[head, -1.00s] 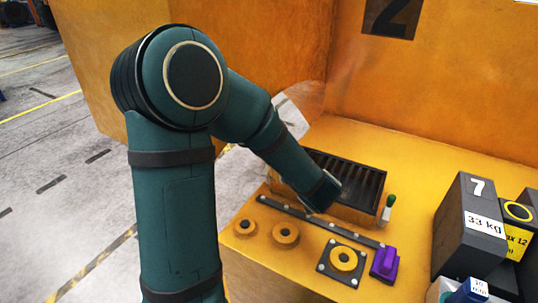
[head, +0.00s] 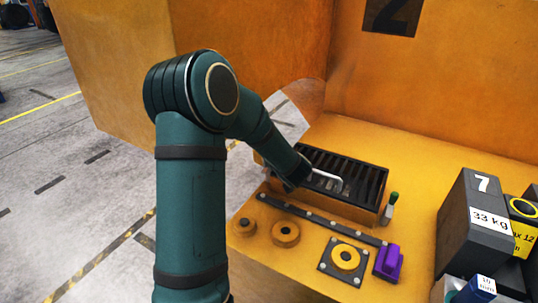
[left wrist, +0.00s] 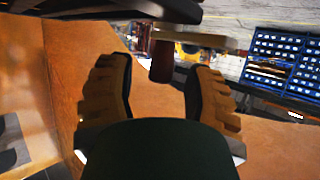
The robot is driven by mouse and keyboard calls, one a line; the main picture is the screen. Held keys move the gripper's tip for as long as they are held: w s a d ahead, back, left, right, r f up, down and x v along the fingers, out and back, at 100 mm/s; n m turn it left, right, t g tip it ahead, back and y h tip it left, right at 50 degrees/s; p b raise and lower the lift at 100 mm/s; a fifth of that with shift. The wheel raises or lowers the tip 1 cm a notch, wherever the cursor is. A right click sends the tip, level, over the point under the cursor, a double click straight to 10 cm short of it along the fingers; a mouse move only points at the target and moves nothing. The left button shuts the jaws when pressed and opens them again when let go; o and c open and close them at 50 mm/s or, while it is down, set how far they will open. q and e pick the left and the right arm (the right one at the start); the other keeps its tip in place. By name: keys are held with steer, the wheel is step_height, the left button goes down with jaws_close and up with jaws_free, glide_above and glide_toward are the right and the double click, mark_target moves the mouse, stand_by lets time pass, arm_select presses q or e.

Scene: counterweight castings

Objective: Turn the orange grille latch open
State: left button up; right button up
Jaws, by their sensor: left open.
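The dark slotted grille (head: 345,175) is set in a box on the orange-yellow casting ledge in the head view. A pale bent handle (head: 328,179) lies over its top. My left arm ends at the near left side of the grille; its fingers are hidden there. In the left wrist view, my left gripper (left wrist: 163,70) is open, with two ribbed tan fingers. A dark red-brown stub (left wrist: 162,60) stands between the fingertips, under a tan bar (left wrist: 205,40). I cannot tell whether this is the orange latch or whether the fingers touch it. My right gripper is not in view.
A green-topped peg (head: 390,207) stands right of the grille. In front are a dark strip (head: 320,222), round orange bosses (head: 286,233), a yellow ring on a plate (head: 346,257) and a purple block (head: 388,263). Dark weights (head: 470,225) stand at the right.

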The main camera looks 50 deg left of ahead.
arm_select(q)
steer(key=shift+w+a+f, duration=0.1)
steer(key=shift+a, duration=0.15)
steer(key=shift+c, duration=0.4)
jaws_close()
steer(key=shift+t, duration=0.3)
steer(key=shift+m+t+h+b, duration=0.55)
steer(key=shift+m+t+h, duration=0.15)
steer(key=shift+m+t, duration=0.4)
